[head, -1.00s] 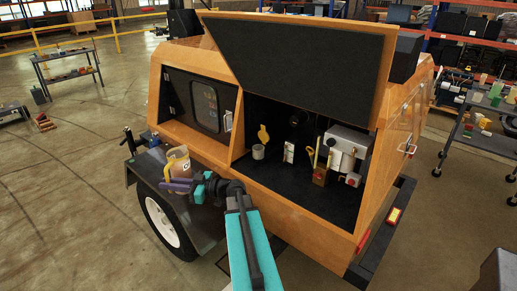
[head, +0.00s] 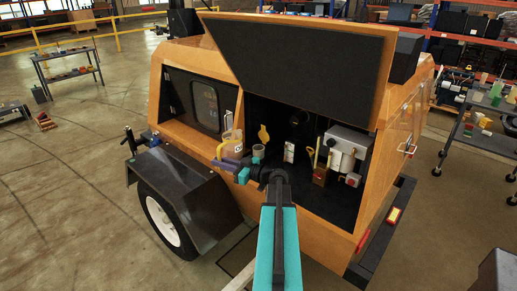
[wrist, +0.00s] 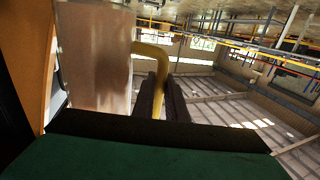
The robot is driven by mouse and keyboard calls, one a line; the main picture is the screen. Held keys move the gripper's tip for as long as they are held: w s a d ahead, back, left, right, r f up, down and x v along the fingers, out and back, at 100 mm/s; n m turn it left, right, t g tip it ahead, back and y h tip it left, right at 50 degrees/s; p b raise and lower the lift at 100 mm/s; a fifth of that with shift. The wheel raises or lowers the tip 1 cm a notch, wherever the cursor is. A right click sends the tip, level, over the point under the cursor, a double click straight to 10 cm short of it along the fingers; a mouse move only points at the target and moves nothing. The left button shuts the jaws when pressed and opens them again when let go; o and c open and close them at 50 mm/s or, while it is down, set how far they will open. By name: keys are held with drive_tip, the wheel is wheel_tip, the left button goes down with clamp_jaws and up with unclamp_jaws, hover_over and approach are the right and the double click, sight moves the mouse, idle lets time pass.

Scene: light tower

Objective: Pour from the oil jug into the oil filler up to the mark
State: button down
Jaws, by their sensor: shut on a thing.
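The oil jug (head: 232,144) is a pale see-through vessel with a yellow handle. My gripper (head: 228,161) is shut on that handle and holds the jug up at the front edge of the open bay. In the wrist view the jug (wrist: 95,55) fills the upper left, and its yellow handle (wrist: 150,52) runs down between the dark fingers of my gripper (wrist: 161,98). The oil filler looks to be the grey cup-like neck (head: 258,152) just right of the jug, below a yellow tab (head: 264,134). The jug appears roughly upright and apart from the neck. I cannot make out the mark or the oil level.
The raised dark lid (head: 300,65) hangs above the bay. The black fender (head: 185,180) at the left is bare. The bay floor at front right is clear.

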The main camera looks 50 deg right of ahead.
sight(228, 147)
drive_tip(key=shift+s+d+r, duration=0.15)
drive_tip(key=shift+s+d, duration=0.15)
drive_tip(key=shift+d, duration=0.35)
drive_tip(key=shift+r+m, duration=0.2)
drive_tip(key=shift+m, duration=0.1)
drive_tip(key=shift+d+r+m+t+p, duration=0.25)
drive_tip(key=shift+d+r+m+p, duration=0.15)
drive_tip(key=shift+r+m+p, duration=0.4)
drive_tip(key=shift+d+r+m+t+p, duration=0.3)
drive_tip(key=shift+r+m+p, duration=0.25)
drive_tip(key=shift+r+m, duration=0.35)
drive_tip(key=shift+d+r+m, duration=0.5)
drive_tip(key=shift+d+m, duration=0.2)
drive_tip(key=shift+m, duration=0.3)
drive_tip(key=shift+s+d+r+m+p, duration=0.1)
drive_tip(key=shift+d+m+p, duration=0.2)
drive_tip(key=shift+m, duration=0.1)
drive_tip(key=shift+d+r+m+t+h, duration=0.25)
drive_tip(key=shift+d+m+h, duration=0.2)
drive_tip(key=shift+m, duration=0.15)
drive_tip(key=shift+d+r+m+t+h, duration=0.15)
drive_tip(key=shift+d+m, duration=0.3)
drive_tip(key=shift+m, duration=0.5)
drive_tip(key=shift+d+r+m+t+h, duration=0.15)
drive_tip(key=shift+d+m, duration=0.25)
drive_tip(key=shift+m, duration=0.55)
drive_tip(key=shift+d+f+m+p, duration=0.1)
drive_tip(key=shift+d+m+p, duration=0.25)
drive_tip(key=shift+m+p, duration=0.7)
idle(0.4)
